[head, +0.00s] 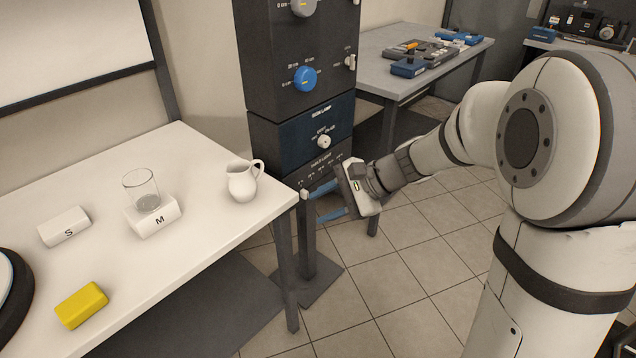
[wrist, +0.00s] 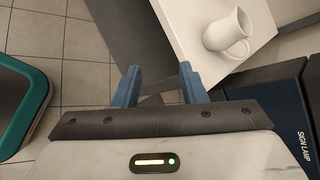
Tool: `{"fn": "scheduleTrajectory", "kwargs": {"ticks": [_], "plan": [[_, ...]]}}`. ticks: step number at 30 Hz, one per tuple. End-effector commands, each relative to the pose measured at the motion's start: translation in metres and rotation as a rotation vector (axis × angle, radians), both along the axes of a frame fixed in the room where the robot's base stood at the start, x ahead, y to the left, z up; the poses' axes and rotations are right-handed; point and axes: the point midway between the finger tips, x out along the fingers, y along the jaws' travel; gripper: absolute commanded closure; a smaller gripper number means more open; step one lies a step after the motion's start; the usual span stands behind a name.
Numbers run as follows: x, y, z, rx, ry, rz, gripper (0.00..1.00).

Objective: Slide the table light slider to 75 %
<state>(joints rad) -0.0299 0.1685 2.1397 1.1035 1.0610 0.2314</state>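The table light slider is on the lowest dark panel (head: 322,171) of the tall control column in the head view. A small white knob (head: 304,194) shows at the left end of that panel; its scale marks are too small to read. My gripper (head: 312,206) is in front of and below this panel, with its upper blue finger close to the knob. Contact cannot be told. In the wrist view my gripper (wrist: 158,82) has its two blue fingers apart, with nothing held between them. The slider knob is not visible in the wrist view.
A white table (head: 215,225) stands left of the column, with a white jug (head: 243,181) near its corner; the jug (wrist: 227,34) also shows in the wrist view. A sign lamp panel with a white knob (head: 323,142) sits above the slider. Tiled floor (head: 400,260) lies below.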

Motion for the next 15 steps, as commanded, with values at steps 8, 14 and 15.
{"fn": "scheduleTrajectory", "kwargs": {"ticks": [8, 14, 15], "plan": [[0.136, 0.028, -0.124, 0.475, 0.284, -0.405, 0.62], [0.208, 0.018, -0.194, 0.733, 0.409, -0.637, 0.62], [0.218, 0.014, -0.205, 0.769, 0.425, -0.672, 0.62]]}}
